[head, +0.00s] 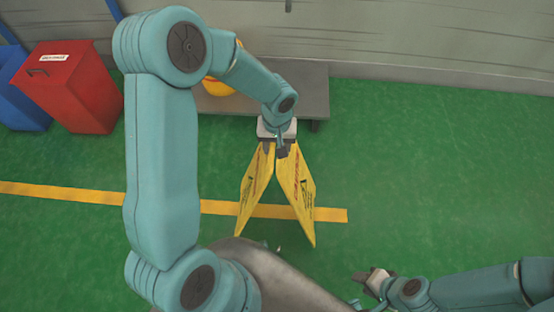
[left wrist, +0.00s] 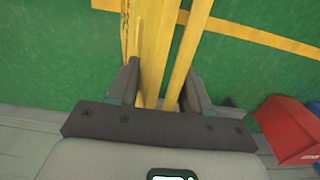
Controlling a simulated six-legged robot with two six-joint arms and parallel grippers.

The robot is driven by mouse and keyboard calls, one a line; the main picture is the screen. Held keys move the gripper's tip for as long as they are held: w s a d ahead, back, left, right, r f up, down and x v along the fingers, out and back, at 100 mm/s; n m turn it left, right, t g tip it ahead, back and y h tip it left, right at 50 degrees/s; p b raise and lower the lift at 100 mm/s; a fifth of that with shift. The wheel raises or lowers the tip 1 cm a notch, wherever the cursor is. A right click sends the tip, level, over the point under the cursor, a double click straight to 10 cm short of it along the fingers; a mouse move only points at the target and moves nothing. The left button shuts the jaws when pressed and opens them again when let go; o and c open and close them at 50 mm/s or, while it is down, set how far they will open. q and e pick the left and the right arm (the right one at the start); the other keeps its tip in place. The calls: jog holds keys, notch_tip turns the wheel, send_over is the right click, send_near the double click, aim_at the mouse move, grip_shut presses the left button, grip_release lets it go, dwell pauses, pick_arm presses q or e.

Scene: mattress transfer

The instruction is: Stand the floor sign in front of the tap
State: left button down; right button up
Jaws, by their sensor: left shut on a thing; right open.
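The yellow floor sign (head: 297,190) hangs or stands with its two panels spread in an upside-down V, below my left gripper (head: 277,148). My left gripper is shut on its top edge. In the left wrist view the sign's yellow panels (left wrist: 190,45) run between the fingers of this gripper (left wrist: 160,88). I cannot tell whether the sign's feet touch the floor. My right gripper (head: 368,284) is open and empty at the lower right, apart from the sign. I cannot clearly make out the tap; only a small dark fitting shows at the wall's top edge.
A grey low platform (head: 315,95) stands against the wall behind the sign, with a yellow rounded object (head: 217,87) partly hidden by my left arm. A red bin (head: 75,95) and a blue bin (head: 22,100) stand at left. Green floor is clear at right; a yellow line (head: 330,215) crosses it.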

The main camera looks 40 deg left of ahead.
pick_arm(q)
notch_tip(320, 180, down, 6)
jog(key=b, duration=0.1)
jog(key=shift+f, duration=0.15)
jog(key=shift+f+b, duration=0.2)
jog(key=shift+b, duration=0.1)
jog(key=shift+c, duration=2.4)
grip_release()
jog(key=shift+r, duration=0.1)
notch_tip(320, 180, up, 12)
jog(key=p, duration=0.3)
